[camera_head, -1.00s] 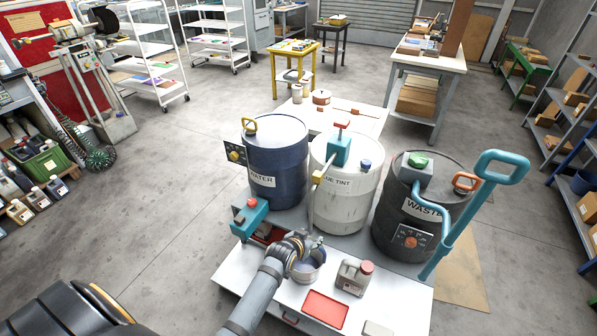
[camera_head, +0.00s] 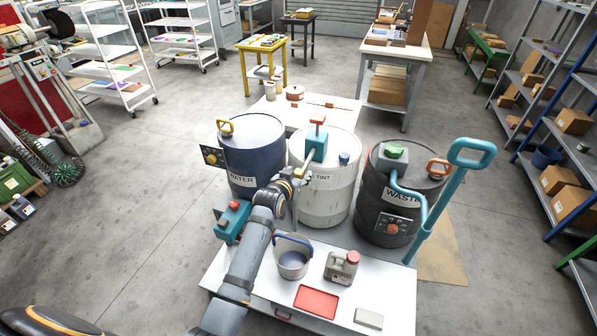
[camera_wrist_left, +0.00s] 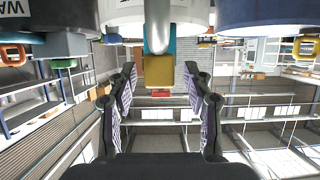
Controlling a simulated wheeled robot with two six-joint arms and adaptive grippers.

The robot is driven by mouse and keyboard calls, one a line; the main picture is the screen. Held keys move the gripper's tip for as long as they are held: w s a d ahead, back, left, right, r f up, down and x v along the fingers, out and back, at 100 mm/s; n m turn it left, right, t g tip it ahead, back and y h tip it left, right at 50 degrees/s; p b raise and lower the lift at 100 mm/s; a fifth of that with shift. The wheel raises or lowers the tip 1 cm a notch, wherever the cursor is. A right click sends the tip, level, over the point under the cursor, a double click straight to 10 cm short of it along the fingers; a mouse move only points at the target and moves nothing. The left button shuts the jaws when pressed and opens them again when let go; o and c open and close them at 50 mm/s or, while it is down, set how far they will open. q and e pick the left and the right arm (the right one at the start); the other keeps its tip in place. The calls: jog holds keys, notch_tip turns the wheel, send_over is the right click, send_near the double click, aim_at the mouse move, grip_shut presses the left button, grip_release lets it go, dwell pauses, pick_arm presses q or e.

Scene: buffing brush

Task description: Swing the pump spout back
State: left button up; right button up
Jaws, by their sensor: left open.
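The white tint drum (camera_head: 318,205) stands between the blue water drum (camera_head: 252,150) and the dark waste drum. On its lid is a teal pump (camera_head: 317,146) with a red handle. Its spout points toward the near left; the yellow end is partly hidden by my gripper in the head view. My left gripper (camera_head: 297,179) is at the drum's front, near the spout's end. In the left wrist view the open gripper (camera_wrist_left: 160,76) has the yellow spout block (camera_wrist_left: 158,72) and a grey downpipe (camera_wrist_left: 158,28) lined up between its fingers; contact cannot be told. My right gripper is out of view.
A grey pail (camera_head: 293,264) stands on the white cart under my arm. A jug (camera_head: 341,268), a red tray (camera_head: 316,301) and a teal valve box (camera_head: 233,222) are also there. The waste drum (camera_head: 385,222) with a large teal lever (camera_head: 445,203) is on the right.

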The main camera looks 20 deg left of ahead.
pick_arm(q)
jog(key=shift+w+f, duration=0.2)
jog(key=shift+w, duration=0.35)
grip_shut()
